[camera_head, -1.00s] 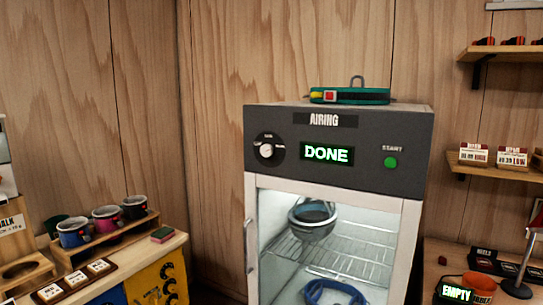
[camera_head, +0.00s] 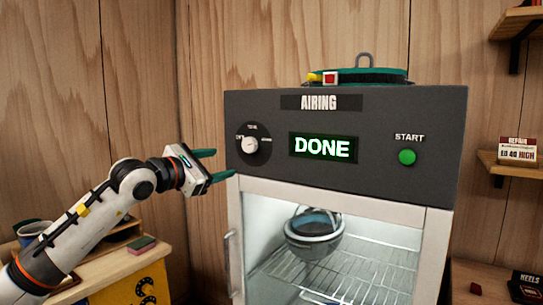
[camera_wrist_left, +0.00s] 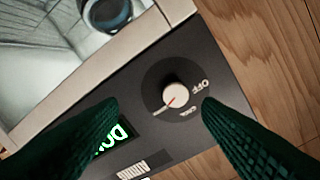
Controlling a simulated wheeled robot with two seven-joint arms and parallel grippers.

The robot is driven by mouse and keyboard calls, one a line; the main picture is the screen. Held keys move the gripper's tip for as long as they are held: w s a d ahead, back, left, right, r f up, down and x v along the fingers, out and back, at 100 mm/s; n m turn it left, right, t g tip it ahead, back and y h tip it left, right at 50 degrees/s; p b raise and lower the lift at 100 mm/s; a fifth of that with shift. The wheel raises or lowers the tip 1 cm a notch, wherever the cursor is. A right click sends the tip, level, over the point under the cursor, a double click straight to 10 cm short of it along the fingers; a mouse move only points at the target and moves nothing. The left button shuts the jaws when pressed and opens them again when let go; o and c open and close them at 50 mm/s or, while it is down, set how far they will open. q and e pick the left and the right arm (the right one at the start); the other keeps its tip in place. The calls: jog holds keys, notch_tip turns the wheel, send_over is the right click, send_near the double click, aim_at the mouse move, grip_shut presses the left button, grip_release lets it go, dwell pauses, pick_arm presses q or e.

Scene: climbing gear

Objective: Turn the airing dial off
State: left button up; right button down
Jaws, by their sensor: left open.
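The airing dial (camera_head: 250,145) is a white knob on a round black plate at the left of the cabinet's dark front panel (camera_head: 380,170). My right gripper is not in view.
The lit display reads DONE (camera_head: 323,148), with a green start button (camera_head: 407,157) to its right. A harness-like item (camera_head: 360,76) lies on the cabinet top. A counter (camera_head: 110,268) stands at lower left.

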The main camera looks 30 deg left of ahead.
aim_at(247, 146)
pick_arm(q)
jog(key=shift+m+t+y, duration=0.3)
jog(key=shift+m+y, duration=0.1)
jog(key=w+r+p, duration=0.1)
jog(key=w, duration=0.2)
jog(key=w+r+p, duration=0.1)
jog(key=w+p, duration=0.1)
jog(key=w, duration=0.1)
jog(key=w+p, duration=0.2)
jog(key=w, duration=0.1)
jog(key=shift+d+r, duration=0.15)
jog(key=shift+r, duration=0.25)
jog(key=shift+w+f+p, duration=0.2)
jog(key=shift+w+p, duration=0.2)
jog(key=shift+w, duration=0.3)
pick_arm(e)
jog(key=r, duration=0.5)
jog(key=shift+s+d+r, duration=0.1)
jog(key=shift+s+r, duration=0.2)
pick_arm(q)
jog(key=shift+c, duration=0.3)
jog(key=c, duration=0.9)
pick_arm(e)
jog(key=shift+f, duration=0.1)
